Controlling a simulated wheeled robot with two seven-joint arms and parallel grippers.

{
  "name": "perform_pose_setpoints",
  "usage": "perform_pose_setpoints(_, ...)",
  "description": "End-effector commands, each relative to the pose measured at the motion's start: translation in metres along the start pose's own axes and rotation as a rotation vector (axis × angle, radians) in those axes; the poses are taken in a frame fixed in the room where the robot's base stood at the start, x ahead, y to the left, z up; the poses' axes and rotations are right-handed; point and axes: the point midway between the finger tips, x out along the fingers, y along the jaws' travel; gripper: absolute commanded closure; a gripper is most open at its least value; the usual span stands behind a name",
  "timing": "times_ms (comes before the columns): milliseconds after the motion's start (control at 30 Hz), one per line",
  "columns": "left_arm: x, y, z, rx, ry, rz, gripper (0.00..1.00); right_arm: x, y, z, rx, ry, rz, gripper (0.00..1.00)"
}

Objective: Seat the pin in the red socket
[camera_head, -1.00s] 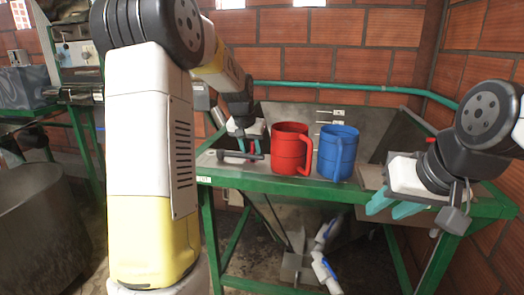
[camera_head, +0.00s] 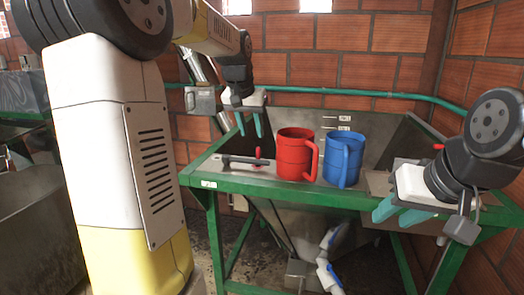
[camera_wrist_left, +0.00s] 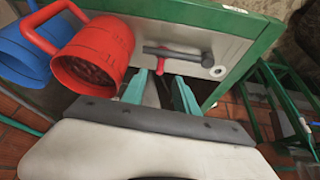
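A dark grey bar (camera_head: 238,160) lies on the metal top at the left front of the green-framed table. A small red piece (camera_head: 258,157) stands upright by its right end. In the left wrist view, the bar (camera_wrist_left: 180,53) and red piece (camera_wrist_left: 162,64) appear just beyond my left fingertips. I cannot tell for certain which part is the pin and which the red socket. My left gripper (camera_head: 250,132) is open and empty, above and apart from them; its two teal fingers show in the left wrist view (camera_wrist_left: 158,88). My right gripper (camera_head: 390,220) is open and empty at the right.
A red mug (camera_head: 293,155) stands just right of the red piece, with dark contents showing in the left wrist view. A blue mug (camera_head: 341,160) stands beside it. A metal hopper (camera_head: 385,134) is behind. The green frame (camera_head: 270,190) edges the table's front.

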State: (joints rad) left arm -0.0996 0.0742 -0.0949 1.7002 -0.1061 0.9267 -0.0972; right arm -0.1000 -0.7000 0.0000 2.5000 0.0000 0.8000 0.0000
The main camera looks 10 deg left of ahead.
Motion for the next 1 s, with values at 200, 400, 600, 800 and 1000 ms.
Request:
perform_pose_setpoints(200,-0.047,0.026,0.076,-0.029,0.043,0.052,0.64,0.000,0.000,0.000,0.000,0.000,0.000,0.62)
perform_pose_setpoints(400,-0.070,0.058,0.177,-0.059,0.086,0.101,0.64,0.000,0.000,0.000,0.000,0.000,0.000,0.62)
perform_pose_setpoints(600,-0.068,0.077,0.244,-0.078,0.109,0.123,0.64,0.000,0.000,0.000,0.000,0.000,0.000,0.62)
perform_pose_setpoints(800,-0.064,0.082,0.263,-0.084,0.113,0.127,0.64,0.000,0.000,0.000,0.000,0.000,0.000,0.62)
perform_pose_setpoints(1000,-0.064,0.082,0.262,-0.084,0.112,0.127,0.64,0.000,0.000,0.000,0.000,0.000,0.000,0.62)
